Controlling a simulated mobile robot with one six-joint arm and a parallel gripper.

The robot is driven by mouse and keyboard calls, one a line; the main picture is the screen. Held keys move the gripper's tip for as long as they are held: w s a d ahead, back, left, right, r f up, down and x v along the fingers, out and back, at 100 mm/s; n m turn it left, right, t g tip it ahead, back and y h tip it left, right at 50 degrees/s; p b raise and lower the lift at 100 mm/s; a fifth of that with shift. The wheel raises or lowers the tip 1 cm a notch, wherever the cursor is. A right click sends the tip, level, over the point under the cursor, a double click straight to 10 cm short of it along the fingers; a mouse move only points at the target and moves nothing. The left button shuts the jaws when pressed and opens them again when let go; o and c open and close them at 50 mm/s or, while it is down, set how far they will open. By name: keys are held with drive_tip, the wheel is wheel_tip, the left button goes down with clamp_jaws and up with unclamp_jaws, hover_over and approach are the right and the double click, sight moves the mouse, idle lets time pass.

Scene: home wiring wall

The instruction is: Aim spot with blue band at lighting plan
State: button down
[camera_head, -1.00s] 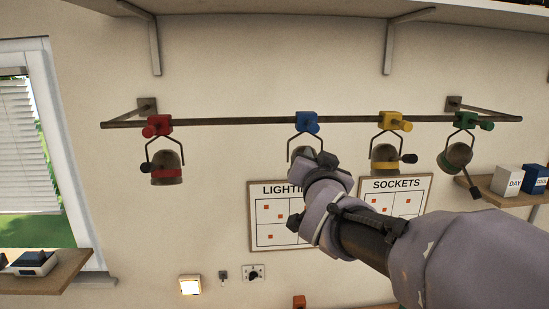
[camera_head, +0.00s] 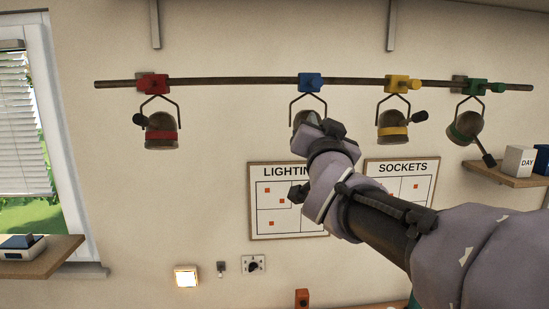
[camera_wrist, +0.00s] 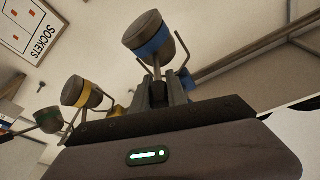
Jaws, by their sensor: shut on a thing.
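The spot with the blue band hangs from a blue clamp (camera_head: 311,82) on the rail. In the head view its lamp head (camera_head: 301,119) is mostly hidden behind my gripper (camera_head: 322,128). In the wrist view the blue-banded lamp head (camera_wrist: 150,40) is just beyond the fingers of my gripper (camera_wrist: 158,88). The fingers are shut on the spot's handle, a thin stem at the back of the head. The lighting plan (camera_head: 290,224) is a framed board on the wall below the spot, partly covered by my arm.
Red (camera_head: 161,134), yellow (camera_head: 392,124) and green (camera_head: 466,127) banded spots share the rail (camera_head: 230,81). The sockets plan (camera_head: 425,180) hangs right of the lighting plan. A shelf with boxes (camera_head: 519,160) is at the right. A lit wall lamp (camera_head: 187,277) is below.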

wheel_tip(320, 180, down, 7)
drive_tip(key=w+m+t+h+b, duration=0.1)
drive_tip(key=t+b, duration=0.3)
drive_tip(key=b, duration=2)
drive_tip(key=shift+w+f, duration=0.1)
drive_tip(key=c, duration=1.3)
unclamp_jaws()
drive_tip(key=shift+w, duration=0.1)
drive_tip(key=b+v, duration=0.1)
drive_tip(key=v, duration=0.7)
drive_tip(key=b+v, duration=0.1)
drive_tip(key=v, duration=0.8)
drive_tip(key=shift+a+f+b, duration=0.1)
drive_tip(key=shift+f+b, duration=0.2)
drive_tip(key=shift+f, duration=0.1)
